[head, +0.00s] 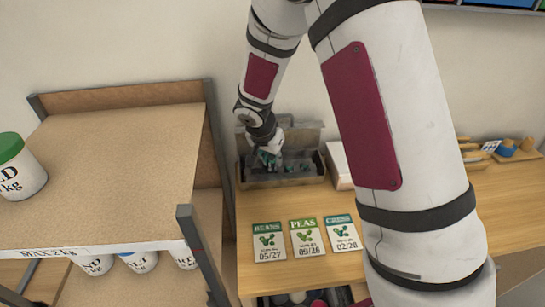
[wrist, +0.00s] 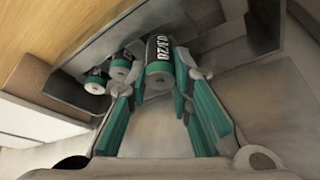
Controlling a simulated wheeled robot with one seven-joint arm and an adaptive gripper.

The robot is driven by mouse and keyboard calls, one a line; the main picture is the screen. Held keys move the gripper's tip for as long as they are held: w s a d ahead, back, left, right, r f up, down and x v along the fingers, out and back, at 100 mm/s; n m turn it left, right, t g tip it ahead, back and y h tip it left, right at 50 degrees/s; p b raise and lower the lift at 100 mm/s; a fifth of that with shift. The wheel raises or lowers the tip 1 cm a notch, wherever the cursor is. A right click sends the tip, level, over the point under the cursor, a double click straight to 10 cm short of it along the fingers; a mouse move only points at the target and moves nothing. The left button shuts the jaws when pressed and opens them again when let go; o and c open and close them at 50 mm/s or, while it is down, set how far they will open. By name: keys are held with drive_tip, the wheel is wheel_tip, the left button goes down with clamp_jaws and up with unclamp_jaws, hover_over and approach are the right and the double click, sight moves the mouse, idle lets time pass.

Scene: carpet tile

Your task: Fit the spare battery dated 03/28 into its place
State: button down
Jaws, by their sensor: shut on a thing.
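My gripper (head: 268,158) reaches down into an open grey metal box (head: 282,181) on the wooden table. In the wrist view my gripper (wrist: 160,85) has its green-padded fingers on both sides of a dark battery (wrist: 158,52) with a pale end and white print. The print is upside down and partly cut off; it looks like a date ending in 28, but I cannot read it surely. Two smaller-looking batteries, one (wrist: 120,67) and another (wrist: 95,81), lie beside it to the left in the box. Whether the held battery touches the box floor is hard to tell.
Seed packets for beans (head: 269,242), peas (head: 307,238) and cress (head: 342,233) lie in front of the box. A white object (head: 340,165) stands right of it. A shelf unit (head: 120,150) with a white tub (head: 18,165) stands left. My arm hides the table's middle.

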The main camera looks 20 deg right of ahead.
sight(272, 165)
drive_tip(key=shift+f+b, duration=0.75)
drive_tip(key=shift+f, duration=0.25)
idle(0.8)
drive_tip(key=shift+s+a+f+b, duration=0.1)
drive_tip(key=shift+s+f+b, duration=0.25)
drive_tip(key=shift+f+b, duration=0.4)
idle(0.7)
drive_tip(key=c, duration=1.5)
unclamp_jaws()
drive_tip(key=shift+f, duration=0.1)
drive_tip(key=shift+o, duration=1.1)
drive_tip(key=shift+w+f, duration=0.15)
drive_tip(key=shift+w, duration=0.1)
drive_tip(key=shift+r, duration=0.3)
drive_tip(key=shift+r, duration=0.2)
drive_tip(key=shift+v, duration=3.85)
